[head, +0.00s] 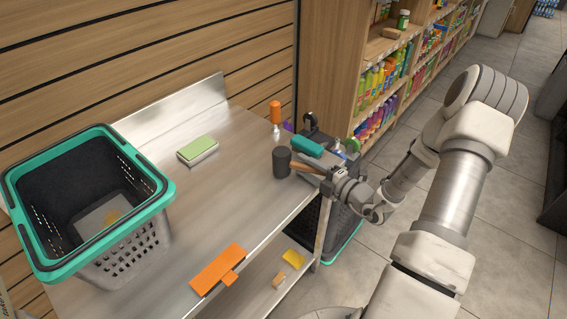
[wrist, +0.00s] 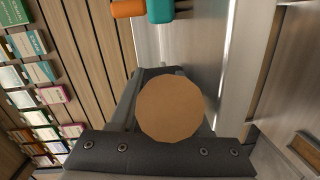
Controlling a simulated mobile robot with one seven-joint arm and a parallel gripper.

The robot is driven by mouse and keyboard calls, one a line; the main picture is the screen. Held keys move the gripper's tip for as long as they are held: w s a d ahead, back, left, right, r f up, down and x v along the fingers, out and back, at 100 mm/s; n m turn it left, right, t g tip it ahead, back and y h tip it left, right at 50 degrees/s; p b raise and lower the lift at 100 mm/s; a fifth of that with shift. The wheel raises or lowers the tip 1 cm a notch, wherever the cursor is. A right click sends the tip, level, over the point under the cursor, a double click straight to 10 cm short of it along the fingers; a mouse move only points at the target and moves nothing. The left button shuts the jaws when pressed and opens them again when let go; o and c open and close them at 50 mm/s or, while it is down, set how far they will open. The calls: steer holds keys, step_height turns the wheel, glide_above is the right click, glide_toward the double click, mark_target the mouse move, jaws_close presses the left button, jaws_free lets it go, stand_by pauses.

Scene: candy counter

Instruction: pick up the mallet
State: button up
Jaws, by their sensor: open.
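The mallet (head: 282,163) has a dark cylindrical head near the right edge of the metal counter in the head view. Its light wooden handle (head: 302,168) points right toward my gripper (head: 323,175). My gripper is open at the handle end, and its jaws are partly hidden there. In the wrist view a large round tan face (wrist: 170,108), which looks like the handle's end, fills the middle close to the camera. It hides most of the mallet behind it. I cannot tell whether the jaws touch the handle.
A teal object (head: 307,145) lies just behind the handle, near an orange-handled tool (head: 275,112). A green sponge-like block (head: 198,150), a teal-rimmed basket (head: 150,205) and an orange piece (head: 218,270) are on the counter. The middle of the counter is clear.

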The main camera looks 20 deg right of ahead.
jaws_close()
steer(key=shift+r, duration=0.1)
